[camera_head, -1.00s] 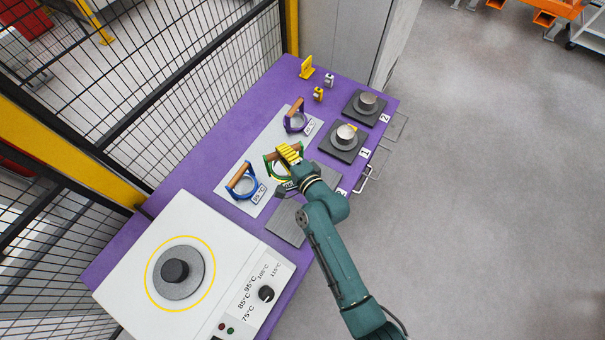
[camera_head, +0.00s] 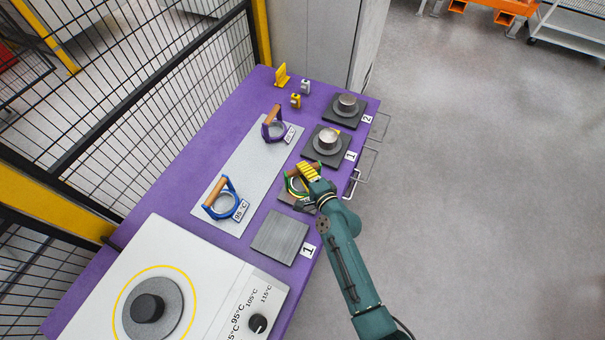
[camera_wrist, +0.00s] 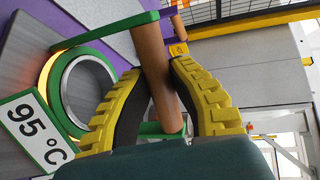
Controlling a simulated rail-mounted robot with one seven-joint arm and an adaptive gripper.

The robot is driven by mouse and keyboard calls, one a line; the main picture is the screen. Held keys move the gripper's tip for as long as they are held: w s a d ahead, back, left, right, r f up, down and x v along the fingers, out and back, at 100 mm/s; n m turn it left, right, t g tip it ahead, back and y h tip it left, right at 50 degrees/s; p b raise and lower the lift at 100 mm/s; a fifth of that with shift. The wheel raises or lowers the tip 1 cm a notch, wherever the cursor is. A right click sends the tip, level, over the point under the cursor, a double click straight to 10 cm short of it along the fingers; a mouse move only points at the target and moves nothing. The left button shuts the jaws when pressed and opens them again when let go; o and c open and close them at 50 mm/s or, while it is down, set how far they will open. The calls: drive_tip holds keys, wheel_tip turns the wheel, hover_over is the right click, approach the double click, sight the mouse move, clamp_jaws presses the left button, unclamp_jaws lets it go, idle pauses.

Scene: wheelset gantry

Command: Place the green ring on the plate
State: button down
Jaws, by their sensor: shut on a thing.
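My gripper (camera_head: 308,172) has yellow ribbed fingers shut on the brown handle (camera_wrist: 156,70) of the green ring. The green ring (camera_wrist: 52,100) has a silver inner band and a white tag reading 95 °C in the wrist view. In the head view the green ring (camera_head: 290,184) is over a flat grey plate (camera_head: 286,198), which the ring and my gripper largely cover. I cannot tell whether the ring touches it. Another flat grey plate (camera_head: 280,237), labelled 1, lies bare nearer the heater.
A blue ring (camera_head: 211,205) and a purple ring (camera_head: 268,133) stand on a light grey mat (camera_head: 238,165). Two dark bases (camera_head: 313,150) (camera_head: 335,119) with metal cylinders lie beyond. A white heater (camera_head: 190,275) fills the near end of the purple table.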

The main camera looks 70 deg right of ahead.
drive_tip(key=shift+d+r, duration=0.1)
drive_tip(key=shift+r, duration=0.15)
drive_tip(key=shift+f, duration=0.2)
drive_tip(key=c, duration=1)
unclamp_jaws()
drive_tip(key=shift+f, duration=0.1)
drive_tip(key=shift+c, duration=0.2)
drive_tip(key=shift+r, duration=0.25)
drive_tip(key=v, duration=1.2)
drive_tip(key=shift+p, duration=0.35)
drive_tip(key=shift+f, duration=0.15)
